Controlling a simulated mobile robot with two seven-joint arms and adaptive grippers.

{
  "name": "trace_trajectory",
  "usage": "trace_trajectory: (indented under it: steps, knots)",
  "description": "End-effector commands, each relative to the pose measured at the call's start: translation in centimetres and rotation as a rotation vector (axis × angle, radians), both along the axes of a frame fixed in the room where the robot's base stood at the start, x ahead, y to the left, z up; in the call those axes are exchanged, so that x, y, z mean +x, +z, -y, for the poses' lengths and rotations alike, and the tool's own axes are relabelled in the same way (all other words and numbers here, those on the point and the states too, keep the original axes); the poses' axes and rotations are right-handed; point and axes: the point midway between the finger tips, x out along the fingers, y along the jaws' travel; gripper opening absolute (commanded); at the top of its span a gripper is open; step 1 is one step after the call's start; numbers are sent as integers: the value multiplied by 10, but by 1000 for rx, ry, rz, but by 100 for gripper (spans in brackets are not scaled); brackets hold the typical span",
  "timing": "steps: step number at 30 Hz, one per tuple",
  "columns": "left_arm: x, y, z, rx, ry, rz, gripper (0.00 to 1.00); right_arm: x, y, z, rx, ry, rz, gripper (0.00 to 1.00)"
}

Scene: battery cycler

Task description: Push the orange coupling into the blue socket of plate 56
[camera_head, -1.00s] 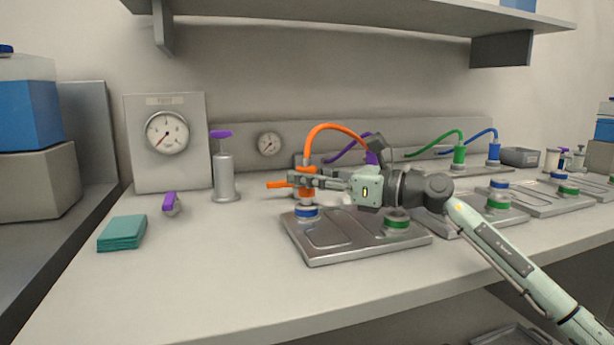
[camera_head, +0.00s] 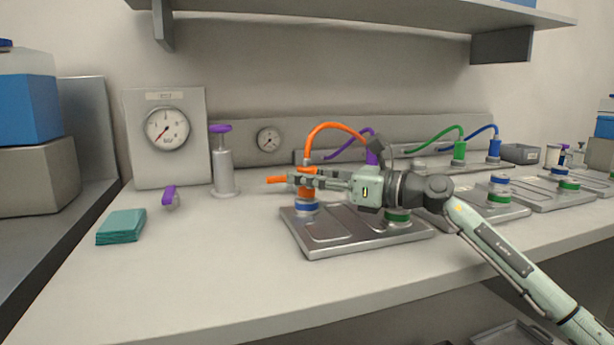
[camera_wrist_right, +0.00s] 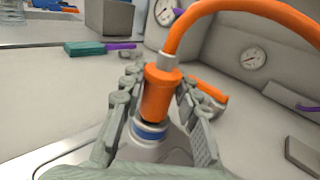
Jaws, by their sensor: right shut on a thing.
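The orange coupling (camera_head: 306,192) is upright between the fingers of my right gripper (camera_head: 308,181), which is shut on it. An orange hose arches up from its top and an orange lever sticks out to the left. The coupling stands directly over the blue socket (camera_head: 307,206) at the left of the nearest metal plate (camera_head: 335,248). In the right wrist view, the coupling's (camera_wrist_right: 158,95) dark lower end meets the blue-ringed socket (camera_wrist_right: 150,132); I cannot tell how deep it sits. The plate's number is not readable. My left gripper is not in view.
A green socket (camera_head: 397,216) is on the same plate, under my right wrist. More plates stand to the right. A pressure gauge (camera_head: 166,129), grey cylinder (camera_head: 225,175) and teal cloth stack (camera_head: 121,227) are to the left. The front counter is clear.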

Motion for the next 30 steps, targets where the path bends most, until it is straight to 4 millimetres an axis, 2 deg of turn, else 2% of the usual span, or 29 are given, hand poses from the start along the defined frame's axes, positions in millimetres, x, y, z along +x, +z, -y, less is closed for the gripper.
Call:
trace_trajectory:
  steps: [5, 11, 12, 15, 18, 24, 28, 30]
  knots:
    - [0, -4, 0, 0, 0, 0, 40, 0, -7, 0, -3, 1, -4, 0]
    - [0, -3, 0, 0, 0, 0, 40, 0, -6, 0, -3, 1, -4, 0]
    - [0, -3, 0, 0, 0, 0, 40, 0, -6, 0, -3, 1, -4, 34]
    - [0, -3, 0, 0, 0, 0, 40, 0, -6, 0, -3, 1, -3, 46]
    - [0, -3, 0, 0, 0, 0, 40, 0, -6, 0, -2, 1, -2, 55]
    - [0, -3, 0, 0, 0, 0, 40, 0, -6, 0, -3, 1, -3, 56]
    - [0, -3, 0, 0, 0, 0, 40, 0, -5, 0, -2, 1, -2, 72]
    - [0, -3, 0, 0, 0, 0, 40, 0, -5, 0, -2, 1, -2, 72]
